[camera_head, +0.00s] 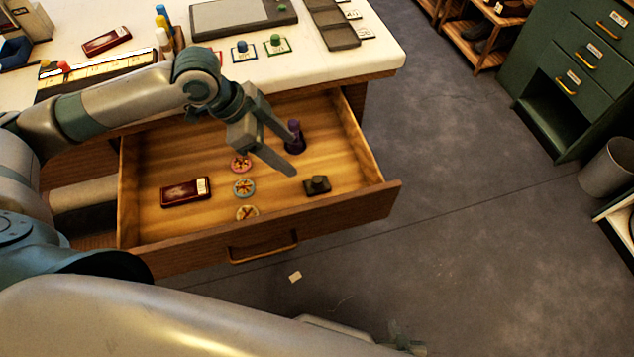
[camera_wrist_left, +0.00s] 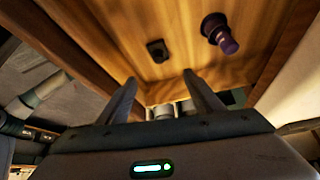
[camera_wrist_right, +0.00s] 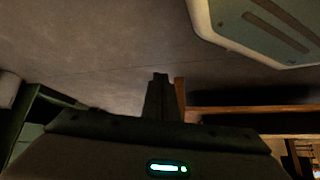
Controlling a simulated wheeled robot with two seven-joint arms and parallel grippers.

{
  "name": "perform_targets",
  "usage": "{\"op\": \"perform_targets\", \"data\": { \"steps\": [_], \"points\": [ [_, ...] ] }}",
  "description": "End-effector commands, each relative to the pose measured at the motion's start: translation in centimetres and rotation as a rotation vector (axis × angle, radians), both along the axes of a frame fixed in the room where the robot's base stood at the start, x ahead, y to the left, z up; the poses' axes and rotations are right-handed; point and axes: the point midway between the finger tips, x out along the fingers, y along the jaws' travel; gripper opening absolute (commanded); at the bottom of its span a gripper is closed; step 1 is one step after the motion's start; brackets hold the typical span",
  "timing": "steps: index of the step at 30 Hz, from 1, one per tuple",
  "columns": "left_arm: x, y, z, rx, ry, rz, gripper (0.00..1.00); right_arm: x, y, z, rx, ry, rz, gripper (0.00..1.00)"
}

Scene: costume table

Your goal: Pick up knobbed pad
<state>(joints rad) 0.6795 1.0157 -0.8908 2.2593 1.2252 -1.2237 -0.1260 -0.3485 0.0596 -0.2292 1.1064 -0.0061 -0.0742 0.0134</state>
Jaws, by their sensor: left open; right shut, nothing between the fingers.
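The small dark knobbed pad (camera_head: 317,185) lies flat in the open drawer, near its front right; it also shows in the left wrist view (camera_wrist_left: 157,51). My left gripper (camera_head: 291,156) is open and empty above the drawer, behind and left of the pad in the head view. In the left wrist view the pad appears just beyond the gap between the fingers (camera_wrist_left: 160,78), apart from them. My right gripper (camera_wrist_right: 160,76) is shut and empty, over the floor away from the drawer.
The drawer (camera_head: 350,213) also holds a purple knobbed piece (camera_head: 294,137), several round discs (camera_head: 243,188) and a dark red case (camera_head: 185,192). Its raised walls surround them. The white table top (camera_head: 375,55) above carries bottles, framed squares and a grey pad. Floor right of the drawer is clear.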

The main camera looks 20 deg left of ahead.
Motion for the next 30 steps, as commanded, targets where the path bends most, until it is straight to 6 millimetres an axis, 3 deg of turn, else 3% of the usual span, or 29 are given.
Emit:
{"op": "perform_targets", "data": {
  "steps": [8, 15, 30],
  "points": [
    [0.9, -2.4, -4.4, -0.002, 0.002, -0.001, 0.60, 0.1, 0.1, 0.5, 0.004, -0.017, 0.003, 0.00],
    [1.6, -3.9, -7.2, -0.001, 0.001, 0.000, 0.60, -1.2, -0.3, -0.4, -0.007, 0.023, 0.004, 0.00],
    [1.8, -4.2, -8.0, 0.000, 0.000, 0.000, 0.60, -1.7, -0.5, -0.7, -0.012, 0.038, 0.001, 0.00]
  ]
}}
